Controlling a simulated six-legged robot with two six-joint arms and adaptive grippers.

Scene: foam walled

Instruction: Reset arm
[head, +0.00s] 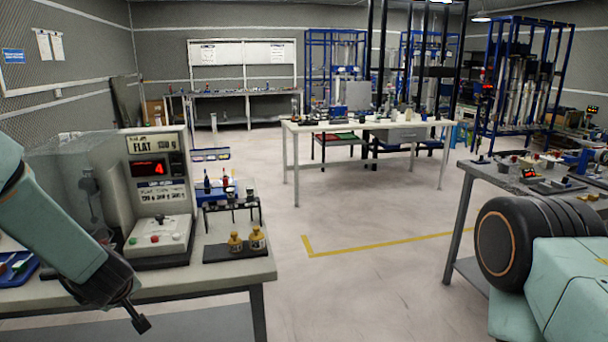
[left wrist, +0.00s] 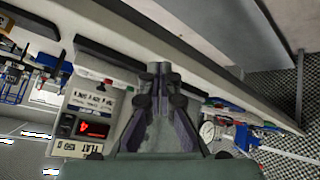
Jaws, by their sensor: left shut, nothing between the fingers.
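My left arm comes in from the left in the head view. Its gripper (head: 138,318) hangs at the front edge of the left bench (head: 215,275), pointing down and to the right. In the left wrist view the fingers of the left gripper (left wrist: 159,70) are together at the tips, with nothing between them. Part of my right arm shows at the lower right of the head view, but its gripper is out of the picture.
A beige device with a red display (head: 150,168) stands on the left bench. Next to it are a small black rack (head: 232,208) and two brass weights (head: 246,241) on a dark plate. A grey table (head: 480,190) stands at right. The floor (head: 350,270) between is clear.

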